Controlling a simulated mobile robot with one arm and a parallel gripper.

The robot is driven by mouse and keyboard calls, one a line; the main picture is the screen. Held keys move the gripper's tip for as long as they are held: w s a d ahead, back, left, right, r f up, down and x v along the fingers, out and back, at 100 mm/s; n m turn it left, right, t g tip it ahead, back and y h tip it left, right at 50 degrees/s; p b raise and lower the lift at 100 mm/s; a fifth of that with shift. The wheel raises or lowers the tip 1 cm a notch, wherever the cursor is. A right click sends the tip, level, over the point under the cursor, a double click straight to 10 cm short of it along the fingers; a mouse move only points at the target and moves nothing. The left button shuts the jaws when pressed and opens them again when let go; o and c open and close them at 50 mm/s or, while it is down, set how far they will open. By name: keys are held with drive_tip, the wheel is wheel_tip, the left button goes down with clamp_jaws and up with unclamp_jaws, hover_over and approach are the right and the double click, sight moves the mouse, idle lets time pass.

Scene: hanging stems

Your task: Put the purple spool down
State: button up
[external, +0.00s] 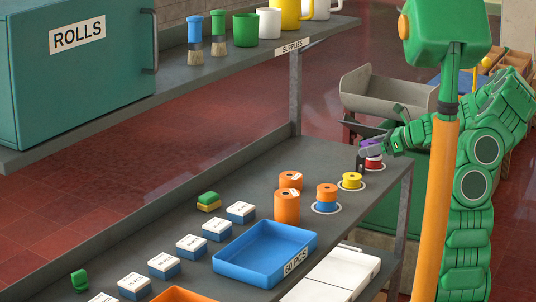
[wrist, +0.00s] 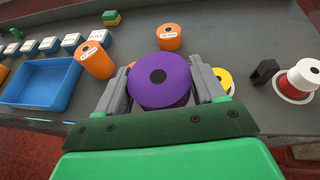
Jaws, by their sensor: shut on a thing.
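The purple spool (wrist: 162,76) is between the two grey fingers of my gripper (wrist: 163,88), which is shut on it. Its flat top with a dark centre hole faces the wrist camera. In the external view, the purple spool (external: 371,142) shows only partly beside my gripper (external: 370,149), and they appear raised above the table. A yellow spool (external: 351,181) and an orange spool on a blue one (external: 326,190) stand on pale round bases below. The spot directly under the purple spool is hidden in the wrist view.
A red spool with a white top (wrist: 300,76) and a black bracket (wrist: 264,72) stand to the right. Two labelled orange spools (external: 287,206) and a blue tray (external: 265,253) stand to the left. Several white-and-blue boxes (external: 191,245) line the table. A shelf (external: 220,72) overhangs the back.

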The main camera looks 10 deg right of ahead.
drive_tip(key=shift+s, duration=0.2)
drive_tip(key=shift+w+a+f, duration=0.1)
drive_tip(key=shift+f, duration=0.05)
drive_tip(key=shift+w+f+m+t+h, duration=0.4)
drive_tip(key=shift+w+m+t, duration=0.05)
drive_tip(key=shift+m+t, duration=0.05)
drive_tip(key=shift+w+f+m+t+h, duration=0.2)
drive_tip(key=shift+w+m+t+h, duration=0.15)
drive_tip(key=shift+w, duration=0.2)
drive_tip(key=shift+w+f+m+t+h, duration=0.15)
drive_tip(key=shift+w+m+t+h, duration=0.15)
drive_tip(key=shift+w, duration=0.2)
drive_tip(key=w+r+m+t+h, duration=0.2)
drive_tip(key=w+r+m+h, duration=0.3)
drive_tip(key=w, duration=0.3)
drive_tip(key=shift+r+t, duration=0.25)
drive_tip(key=shift+t, duration=0.1)
